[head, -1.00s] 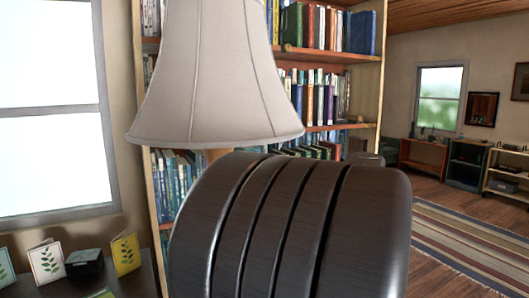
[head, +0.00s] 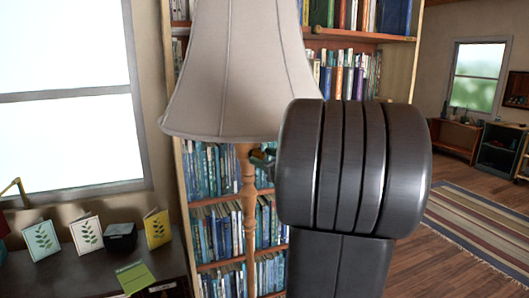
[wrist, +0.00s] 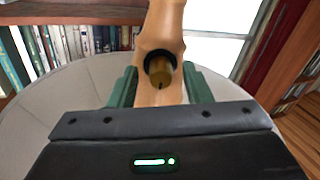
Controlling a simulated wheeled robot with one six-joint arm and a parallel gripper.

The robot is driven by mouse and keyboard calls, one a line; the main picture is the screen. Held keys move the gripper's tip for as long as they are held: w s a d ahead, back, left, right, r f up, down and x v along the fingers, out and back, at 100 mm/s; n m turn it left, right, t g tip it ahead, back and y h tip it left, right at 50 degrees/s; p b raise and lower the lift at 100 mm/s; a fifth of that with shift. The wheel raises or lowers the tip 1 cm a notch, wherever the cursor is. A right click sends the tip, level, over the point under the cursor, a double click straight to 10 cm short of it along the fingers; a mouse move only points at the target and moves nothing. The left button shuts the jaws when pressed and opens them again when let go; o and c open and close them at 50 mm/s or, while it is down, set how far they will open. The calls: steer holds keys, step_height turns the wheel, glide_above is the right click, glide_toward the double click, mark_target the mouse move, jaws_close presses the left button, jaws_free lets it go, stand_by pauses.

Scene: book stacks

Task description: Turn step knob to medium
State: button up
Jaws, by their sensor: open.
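The floor lamp has a pale fabric shade (head: 235,75) and a turned wooden post (head: 249,225). In the wrist view, the step knob (wrist: 160,70) is a small brass cylinder in a black collar on the post (wrist: 163,25), with a dark mark on its face. Its setting cannot be told. My gripper (wrist: 160,88) is open, its green fingers on either side of the post and the knob lying between them in the picture. Whether they touch it is unclear. In the head view, my gripper (head: 262,157) is mostly hidden behind my arm, beside the post below the shade.
A full bookshelf (head: 225,235) stands close behind the lamp. A dark table (head: 80,265) at lower left holds upright cards (head: 86,234) and a small black box (head: 120,238). The shade (wrist: 60,95) lies close around my gripper. Open floor and a striped rug (head: 480,225) are at right.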

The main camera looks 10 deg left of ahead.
steer(key=shift+w+a, duration=0.15)
steer(key=shift+a, duration=0.1)
jaws_close()
steer(key=shift+f+b, duration=0.15)
steer(key=shift+b, duration=0.4)
